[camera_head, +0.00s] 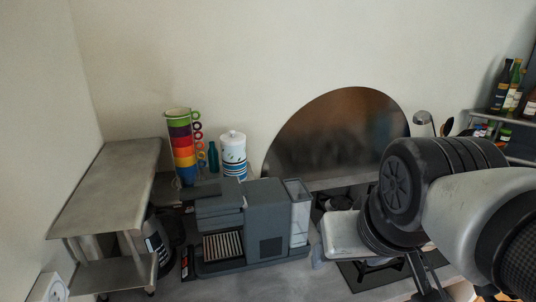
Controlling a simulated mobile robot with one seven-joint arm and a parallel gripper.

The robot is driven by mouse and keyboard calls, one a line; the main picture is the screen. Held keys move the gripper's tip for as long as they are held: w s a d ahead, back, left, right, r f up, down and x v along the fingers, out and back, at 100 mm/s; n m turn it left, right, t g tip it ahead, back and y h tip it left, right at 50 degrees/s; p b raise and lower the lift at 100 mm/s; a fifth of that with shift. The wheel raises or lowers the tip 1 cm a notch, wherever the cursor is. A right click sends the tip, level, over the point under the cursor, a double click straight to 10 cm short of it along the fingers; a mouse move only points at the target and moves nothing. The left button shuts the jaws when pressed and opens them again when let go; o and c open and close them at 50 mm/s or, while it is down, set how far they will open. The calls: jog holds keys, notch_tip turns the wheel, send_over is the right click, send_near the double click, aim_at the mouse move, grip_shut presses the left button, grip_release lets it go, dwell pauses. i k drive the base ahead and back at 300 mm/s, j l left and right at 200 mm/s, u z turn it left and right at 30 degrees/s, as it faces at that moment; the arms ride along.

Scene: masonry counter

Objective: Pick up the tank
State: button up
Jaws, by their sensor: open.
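The tank (299,213) is a clear upright container at the right end of a dark grey coffee machine (266,222) on the counter. It stands in place against the machine's side. My gripper (319,257) is just right of the tank, at the left end of my arm, with its pale hand seen from above. It is open and appears empty and apart from the tank. The fingers show only in small part, and the exact gap to the tank is hard to judge.
A steel shelf (110,185) stands left, with a kettle (157,245) beside it. Stacked colourful mugs (182,145), a teal bottle (213,158) and a striped canister (233,155) stand behind the machine. A dark round-topped panel (335,135) is behind. A cooktop (375,274) lies right.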

aim_at(300, 197)
jog(key=i+l+u, duration=0.1)
jog(key=l+u, duration=0.25)
jog(key=l, duration=0.2)
jog(key=l+u, duration=0.4)
jog(key=l, duration=0.2)
